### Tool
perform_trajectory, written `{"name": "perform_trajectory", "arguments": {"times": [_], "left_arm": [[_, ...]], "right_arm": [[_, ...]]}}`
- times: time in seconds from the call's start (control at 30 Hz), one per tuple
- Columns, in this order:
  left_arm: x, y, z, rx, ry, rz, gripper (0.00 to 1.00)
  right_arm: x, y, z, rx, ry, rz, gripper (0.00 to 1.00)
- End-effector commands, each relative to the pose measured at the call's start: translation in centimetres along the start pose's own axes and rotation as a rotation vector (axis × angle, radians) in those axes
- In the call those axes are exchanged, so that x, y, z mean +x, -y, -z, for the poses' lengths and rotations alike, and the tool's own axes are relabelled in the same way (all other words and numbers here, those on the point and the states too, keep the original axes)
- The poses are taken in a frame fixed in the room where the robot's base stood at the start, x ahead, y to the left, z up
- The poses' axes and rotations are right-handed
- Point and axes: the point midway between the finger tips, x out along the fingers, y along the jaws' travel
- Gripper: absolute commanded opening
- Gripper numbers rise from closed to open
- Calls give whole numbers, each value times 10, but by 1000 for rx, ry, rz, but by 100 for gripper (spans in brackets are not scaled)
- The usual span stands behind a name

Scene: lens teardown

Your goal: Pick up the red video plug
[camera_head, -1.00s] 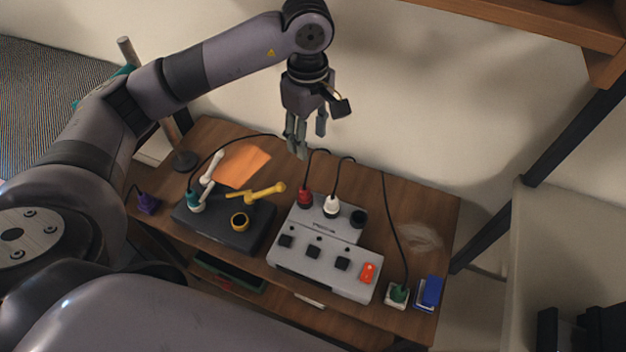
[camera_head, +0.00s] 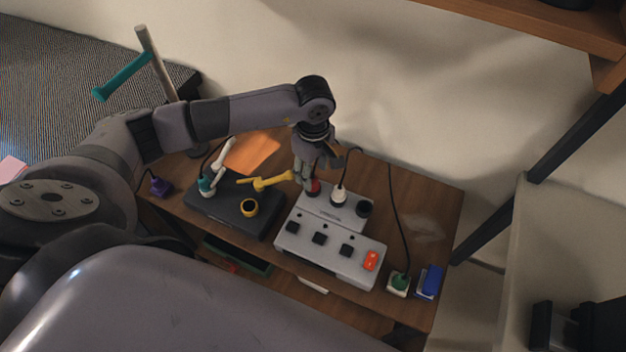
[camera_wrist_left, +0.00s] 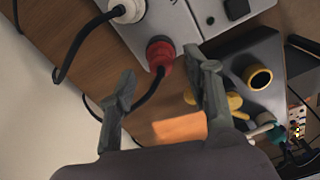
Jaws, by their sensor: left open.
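The red video plug (camera_head: 313,187) stands in a socket on the back left of the grey switch box (camera_head: 332,246). In the left wrist view the red plug (camera_wrist_left: 160,52) sits just beyond my open left gripper (camera_wrist_left: 165,88), with its black cable running back between the fingers. In the head view my left gripper (camera_head: 306,178) points down at the plug and partly hides it. The fingers are apart, and I see no clear contact with the plug. My right gripper is not in view.
A white plug (camera_head: 338,196) with a black cable stands right of the red one. A dark box (camera_head: 230,208) with a yellow lever (camera_head: 268,183) is close on the left. An orange sheet (camera_head: 252,152) lies behind.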

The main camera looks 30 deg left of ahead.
Motion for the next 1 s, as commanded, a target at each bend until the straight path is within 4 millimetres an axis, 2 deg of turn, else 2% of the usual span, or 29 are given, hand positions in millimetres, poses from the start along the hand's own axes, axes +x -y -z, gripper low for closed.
{"name": "perform_trajectory", "arguments": {"times": [0.1, 0.2, 0.43, 1.0], "left_arm": [[16, 1, 0, -1, 1, 3, 46], [23, 1, 0, 0, 1, 0, 46], [25, 1, 1, 0, 0, -1, 46], [25, 1, 1, 0, 0, -1, 9]], "right_arm": [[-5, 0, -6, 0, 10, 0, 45], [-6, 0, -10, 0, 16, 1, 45], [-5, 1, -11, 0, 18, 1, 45], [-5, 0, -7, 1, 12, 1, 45]]}}
